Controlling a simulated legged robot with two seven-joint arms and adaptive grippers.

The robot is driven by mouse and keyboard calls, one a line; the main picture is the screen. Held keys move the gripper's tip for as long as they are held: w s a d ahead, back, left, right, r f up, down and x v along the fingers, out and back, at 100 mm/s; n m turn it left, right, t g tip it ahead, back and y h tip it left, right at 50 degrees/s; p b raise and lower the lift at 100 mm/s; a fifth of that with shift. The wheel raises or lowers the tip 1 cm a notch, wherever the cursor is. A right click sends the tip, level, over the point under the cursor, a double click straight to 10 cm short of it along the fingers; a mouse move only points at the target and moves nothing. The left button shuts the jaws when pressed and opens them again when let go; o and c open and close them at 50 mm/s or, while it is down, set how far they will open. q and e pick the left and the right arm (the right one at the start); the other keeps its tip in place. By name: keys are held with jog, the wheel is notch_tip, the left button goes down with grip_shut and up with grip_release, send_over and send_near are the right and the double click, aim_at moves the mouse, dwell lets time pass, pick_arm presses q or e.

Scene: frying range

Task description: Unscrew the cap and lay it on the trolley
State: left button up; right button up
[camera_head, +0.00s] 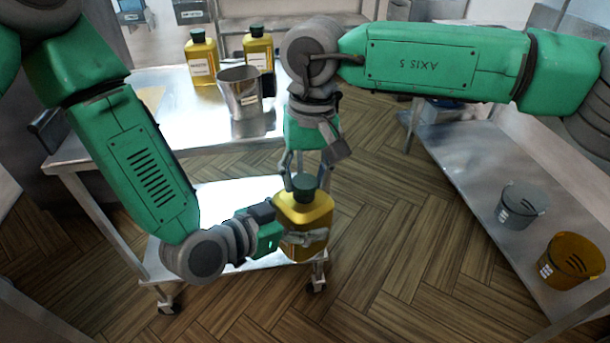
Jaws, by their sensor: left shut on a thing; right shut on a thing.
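A yellow bottle (304,212) with a dark green cap (304,184) is held upright in front of the trolley (170,113). My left gripper (305,239) is shut around the bottle's body from the left. My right gripper (304,178) points down from above, with its fingers shut on the cap. The cap sits at the bottle's neck; I cannot tell whether it is loose. The trolley has a steel top and a lower shelf, and my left arm hides part of it.
Two more yellow bottles with green caps (201,59) (258,50) and a metal jug (241,92) stand on the trolley's top. A steel bench at right (470,165) carries a grey bucket (521,205) and a yellow-brown bucket (572,262). The trolley's front left top is clear.

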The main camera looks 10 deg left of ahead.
jog(key=shift+w+a+r, duration=0.15)
jog(key=shift+w, duration=0.1)
jog(key=o, duration=1.2)
jog(key=shift+o, duration=0.5)
jog(key=shift+s, duration=0.1)
